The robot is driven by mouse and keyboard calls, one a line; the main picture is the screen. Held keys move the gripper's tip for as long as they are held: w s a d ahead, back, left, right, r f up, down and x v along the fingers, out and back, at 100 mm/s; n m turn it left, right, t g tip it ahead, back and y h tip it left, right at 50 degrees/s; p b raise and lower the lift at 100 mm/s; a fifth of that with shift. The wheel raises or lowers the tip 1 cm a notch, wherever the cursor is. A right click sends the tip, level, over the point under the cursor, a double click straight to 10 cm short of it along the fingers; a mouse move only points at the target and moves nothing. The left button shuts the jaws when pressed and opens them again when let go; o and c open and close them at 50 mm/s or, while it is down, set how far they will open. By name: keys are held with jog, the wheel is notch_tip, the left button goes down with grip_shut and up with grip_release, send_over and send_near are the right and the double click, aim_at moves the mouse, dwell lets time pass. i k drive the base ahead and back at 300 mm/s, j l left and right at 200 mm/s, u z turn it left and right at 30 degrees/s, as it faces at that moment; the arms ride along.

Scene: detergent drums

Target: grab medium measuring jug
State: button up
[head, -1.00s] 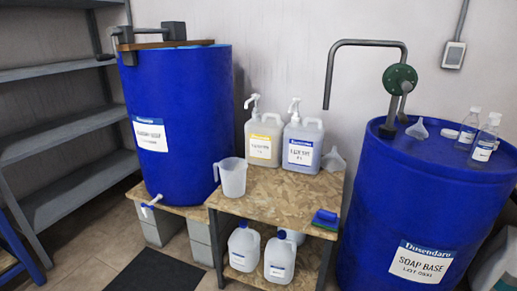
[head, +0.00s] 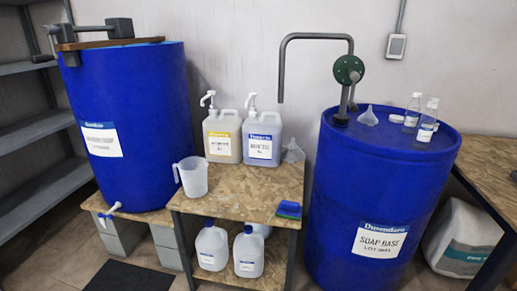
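One translucent white measuring jug (head: 191,177) stands upright near the left edge of the small chipboard table (head: 240,200), its handle pointing left. No other measuring jug is clearly visible, so I cannot compare sizes. Behind it stand two pump jugs, one with a yellow label (head: 222,135) and one with a blue label (head: 262,138). My gripper is not in view.
Large blue drums stand left (head: 135,130) and right (head: 375,200) of the table. A blue-green sponge (head: 289,210) lies at its front right, a funnel (head: 293,151) at its back right. White jugs (head: 212,246) sit below. The tabletop's middle is clear.

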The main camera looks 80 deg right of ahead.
aim_at(191, 177)
jog(key=l+z, duration=0.35)
jog(key=l, duration=0.6)
jog(key=l+z, duration=0.4)
jog(key=l, duration=0.6)
